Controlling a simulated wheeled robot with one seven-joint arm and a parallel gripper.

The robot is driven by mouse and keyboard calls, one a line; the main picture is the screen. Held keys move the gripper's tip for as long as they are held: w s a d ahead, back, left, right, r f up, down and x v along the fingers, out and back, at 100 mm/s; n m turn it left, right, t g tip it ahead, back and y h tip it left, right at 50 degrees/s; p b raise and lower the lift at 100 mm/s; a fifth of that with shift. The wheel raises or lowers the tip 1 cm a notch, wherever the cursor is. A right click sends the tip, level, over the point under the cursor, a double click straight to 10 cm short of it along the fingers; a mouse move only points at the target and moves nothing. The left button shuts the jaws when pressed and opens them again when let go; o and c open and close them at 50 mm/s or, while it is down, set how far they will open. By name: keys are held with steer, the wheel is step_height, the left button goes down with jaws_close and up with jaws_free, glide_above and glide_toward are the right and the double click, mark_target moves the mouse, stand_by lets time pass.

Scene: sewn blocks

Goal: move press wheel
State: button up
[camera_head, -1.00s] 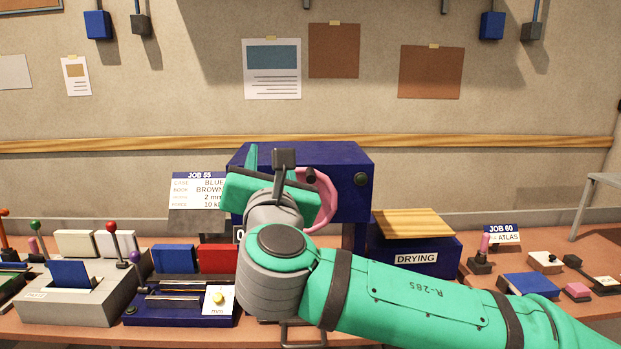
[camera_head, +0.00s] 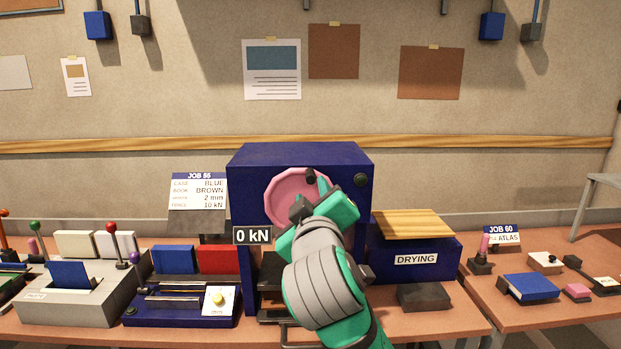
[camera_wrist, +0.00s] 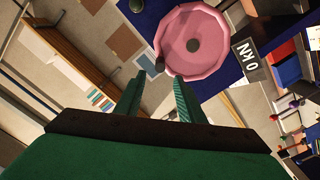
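The pink press wheel (camera_head: 283,192) is on the front of the dark blue press (camera_head: 260,157). Its dark handle knob (camera_head: 311,176) is at the wheel's upper right, and my arm covers part of the wheel's lower right. In the wrist view the wheel (camera_wrist: 183,25) lies just beyond the fingertips, and the knob (camera_wrist: 159,66) shows between the fingertips or just past them. My gripper (camera_wrist: 160,77) is open with a clear gap between its fingers; contact with the knob cannot be told. In the head view my gripper (camera_head: 318,197) is in front of the wheel. The display (camera_head: 253,236) reads 0 kN.
A job card (camera_head: 199,190) stands left of the press. A blue drying box (camera_head: 415,262) with a wooden board on top stands to its right. A blue tray with rods (camera_head: 180,305) and a lever box (camera_head: 75,297) are at left. A blue book (camera_head: 530,287) lies at right.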

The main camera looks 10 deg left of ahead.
mark_target(310, 177)
steer(key=x, duration=1)
steer(key=shift+w, duration=0.35)
steer(key=shift+f, duration=0.1)
jaws_close()
